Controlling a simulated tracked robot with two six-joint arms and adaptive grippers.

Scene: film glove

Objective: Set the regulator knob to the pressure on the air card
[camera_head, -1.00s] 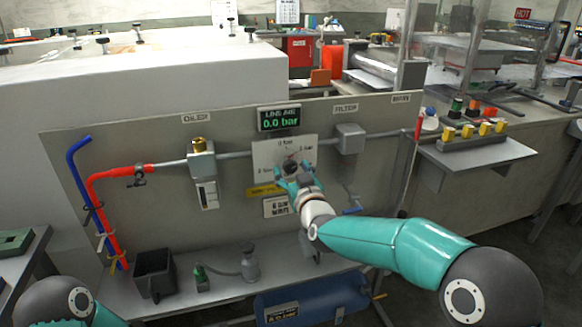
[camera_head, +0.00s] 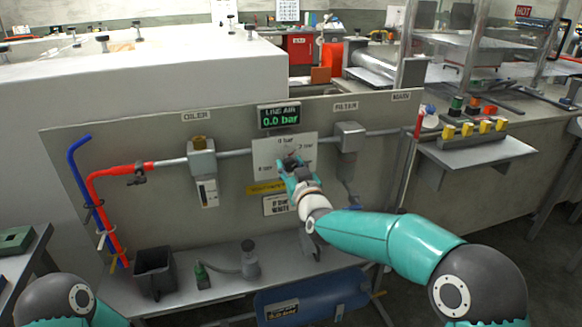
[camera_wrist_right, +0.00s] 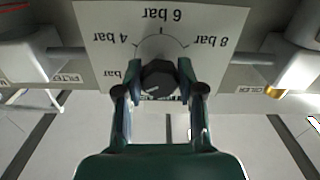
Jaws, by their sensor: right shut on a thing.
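The dark regulator knob (camera_wrist_right: 158,76) sits at the middle of a white dial plate (camera_wrist_right: 205,18). In the wrist view the plate is upside down, with 4, 6 and 8 bar readable; another label is partly hidden. My right gripper (camera_wrist_right: 159,88) is shut on the knob, one finger on each side. A pale mark on the knob points toward the lower left there. In the head view my right gripper (camera_head: 297,172) covers most of the knob. The green display (camera_head: 279,117) reads LINE AIR 0.0 bar. A small white card (camera_head: 277,205) hangs below the dial; its text is unclear. My left gripper is out of view.
The filter (camera_head: 348,137) stands right of the dial and the oiler (camera_head: 202,158) left, joined by a grey pipe. Red and blue hoses (camera_head: 97,190) run down at left. A black bin (camera_head: 153,270) stands on the shelf below, and a blue tank (camera_head: 312,297) lies under it.

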